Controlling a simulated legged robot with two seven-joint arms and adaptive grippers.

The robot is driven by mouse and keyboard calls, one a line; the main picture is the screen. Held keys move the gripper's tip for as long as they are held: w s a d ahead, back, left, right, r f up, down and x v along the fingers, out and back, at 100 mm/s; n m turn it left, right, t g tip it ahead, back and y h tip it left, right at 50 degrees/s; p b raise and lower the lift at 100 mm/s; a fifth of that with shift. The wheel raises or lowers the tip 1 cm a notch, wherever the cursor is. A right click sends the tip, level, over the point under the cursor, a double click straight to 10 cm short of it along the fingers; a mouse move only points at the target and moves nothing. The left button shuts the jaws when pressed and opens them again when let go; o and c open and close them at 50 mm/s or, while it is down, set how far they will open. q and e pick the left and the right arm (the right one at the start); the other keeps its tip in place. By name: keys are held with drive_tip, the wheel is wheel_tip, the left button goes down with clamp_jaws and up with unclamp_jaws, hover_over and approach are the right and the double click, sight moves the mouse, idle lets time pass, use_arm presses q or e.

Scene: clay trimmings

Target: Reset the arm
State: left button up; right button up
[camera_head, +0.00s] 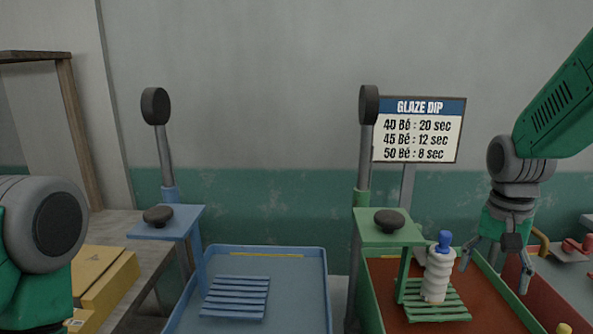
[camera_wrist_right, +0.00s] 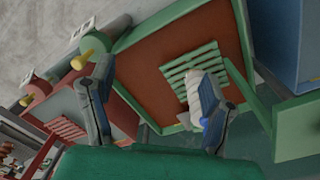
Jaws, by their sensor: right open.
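A white ribbed piece (camera_head: 438,275) with a blue top stands on the green slatted rack (camera_head: 413,306) in the green-rimmed tank of red-brown glaze. My right gripper (camera_head: 499,270) hangs fingers down just right of the piece, open and empty, apart from it in the head view. In the right wrist view my open fingers (camera_wrist_right: 155,110) spread over the tank, and one finger partly hides the white piece (camera_wrist_right: 193,86). My left arm shows only as a link at the left edge; its gripper is out of frame.
A blue tank (camera_head: 326,275) with a blue slatted rack (camera_head: 235,298) stands left of the green one. Lever posts with dark knobs (camera_head: 389,221) rise beside both tanks. A glaze sign (camera_head: 418,130) stands behind. A yellow box (camera_head: 105,280) lies at left.

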drive_tip(key=s+a+f+n, duration=0.2)
drive_tip(key=s+f, duration=0.3)
drive_tip(key=f, duration=0.6)
drive_tip(key=s+a+f+n, duration=0.2)
drive_tip(key=s+f, duration=0.2)
drive_tip(key=f, duration=0.6)
drive_tip(key=s+a+f+n, duration=0.25)
drive_tip(key=s+f, duration=0.25)
drive_tip(key=s, duration=0.5)
drive_tip(key=s+a+f+n, duration=0.25)
drive_tip(key=s+f, duration=0.35)
drive_tip(key=s, duration=0.3)
use_arm(q)
wheel_tip(320, 180, down, 10)
drive_tip(key=b, duration=0.9)
drive_tip(key=shift+w+a+r, duration=0.15)
drive_tip(key=shift+w+r, duration=0.1)
drive_tip(key=shift+w, duration=0.05)
use_arm(e)
wheel_tip(320, 180, down, 8)
drive_tip(key=w+a+n, duration=0.1)
drive_tip(key=w, duration=0.1)
drive_tip(key=shift+w+t, duration=0.2)
drive_tip(key=shift+t, duration=0.2)
